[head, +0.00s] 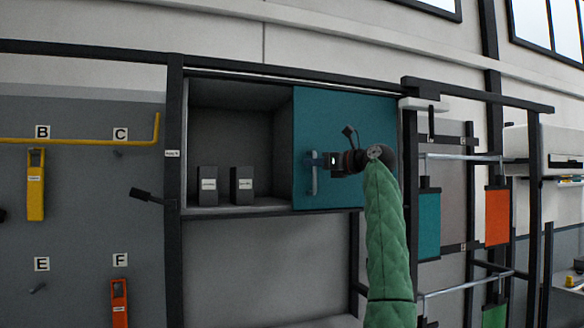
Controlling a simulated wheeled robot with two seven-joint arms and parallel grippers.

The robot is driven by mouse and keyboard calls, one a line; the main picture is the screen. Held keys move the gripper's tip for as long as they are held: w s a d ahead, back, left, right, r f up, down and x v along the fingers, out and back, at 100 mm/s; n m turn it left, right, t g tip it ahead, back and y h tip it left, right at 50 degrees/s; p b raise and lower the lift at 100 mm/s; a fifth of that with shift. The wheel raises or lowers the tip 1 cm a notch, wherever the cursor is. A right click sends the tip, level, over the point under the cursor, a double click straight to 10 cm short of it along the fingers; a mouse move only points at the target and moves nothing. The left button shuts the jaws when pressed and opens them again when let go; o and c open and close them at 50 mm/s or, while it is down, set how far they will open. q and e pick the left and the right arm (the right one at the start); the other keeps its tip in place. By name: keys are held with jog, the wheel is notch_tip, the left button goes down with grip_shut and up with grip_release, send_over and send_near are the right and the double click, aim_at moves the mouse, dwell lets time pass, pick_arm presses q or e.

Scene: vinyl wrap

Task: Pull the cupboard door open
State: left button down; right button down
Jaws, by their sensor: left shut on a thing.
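The cupboard (235,97) has an open grey compartment on its left and a teal door (345,110) over its right part. A light vertical bar handle (313,184) is on the door near its left edge. My left gripper (318,160) reaches in from the right at the end of a green-sleeved arm. It is shut on the handle's upper part, and its fingertips are small and partly hidden. The door looks flat across the cupboard front; I cannot tell whether it is slightly ajar. My right gripper is not in view.
Two dark boxes (207,185) (242,184) stand in the open compartment. A dark post (174,120) borders the cupboard on the left. A pegboard with a yellow tool (36,185) is further left. A dark rack with an orange panel (497,215) stands on the right.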

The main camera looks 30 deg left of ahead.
pick_arm(q)
jog(key=shift+w+d+r, duration=0.15)
jog(key=shift+w+d, duration=1)
jog(key=shift+w, duration=0.1)
jog(key=c, duration=1.8)
grip_release()
jog(key=shift+w+d, duration=0.2)
jog(key=shift+w, duration=0.05)
jog(key=shift+s+a, duration=0.1)
jog(key=shift+f, duration=0.2)
